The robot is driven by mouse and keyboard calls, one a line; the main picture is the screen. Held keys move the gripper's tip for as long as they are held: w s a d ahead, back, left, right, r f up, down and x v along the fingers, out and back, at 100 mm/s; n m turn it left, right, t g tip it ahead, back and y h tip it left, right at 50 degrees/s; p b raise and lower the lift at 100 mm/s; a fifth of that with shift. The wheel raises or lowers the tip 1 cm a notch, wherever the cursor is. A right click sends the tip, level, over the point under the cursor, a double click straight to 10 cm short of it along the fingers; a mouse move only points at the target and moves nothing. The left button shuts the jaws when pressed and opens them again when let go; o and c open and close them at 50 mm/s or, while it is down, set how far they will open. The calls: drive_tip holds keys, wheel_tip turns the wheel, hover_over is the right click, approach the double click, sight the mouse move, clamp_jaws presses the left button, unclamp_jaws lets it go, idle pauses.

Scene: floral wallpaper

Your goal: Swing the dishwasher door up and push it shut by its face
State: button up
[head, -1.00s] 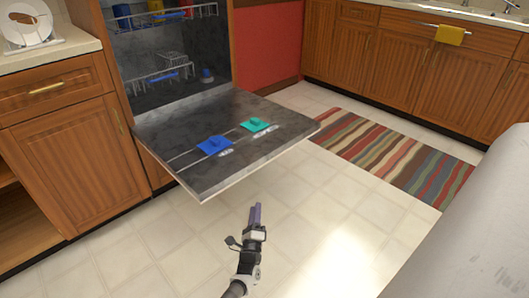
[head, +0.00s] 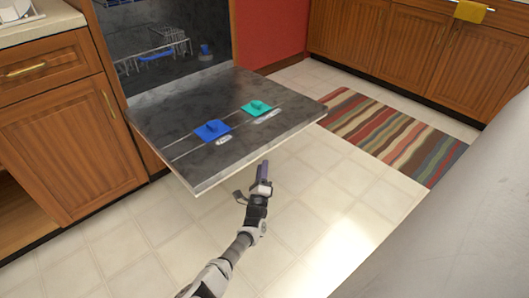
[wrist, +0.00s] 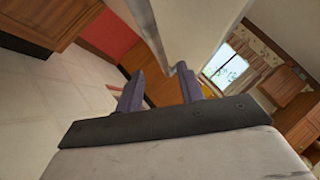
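The dishwasher door (head: 225,150) hangs open, about level, with its dark inner side up. A blue piece (head: 212,130) and a teal piece (head: 257,108) sit on that inner side. My gripper (head: 264,168) is just below and in front of the door's front edge in the head view. In the wrist view my gripper (wrist: 160,88) shows two purple fingers apart with nothing between them. The door's pale outer face (wrist: 185,25) is close ahead of the fingertips there; I cannot tell whether they touch it.
The dishwasher cavity (head: 150,35) holds a wire rack (head: 155,55). Wooden cabinets (head: 70,125) stand left of it, with more at the back right. A striped rug (head: 390,140) lies right of the door. The tiled floor (head: 310,200) in front is clear.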

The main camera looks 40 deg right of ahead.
drive_tip(key=b+x, duration=0.2)
drive_tip(key=x, duration=0.6)
clamp_jaws()
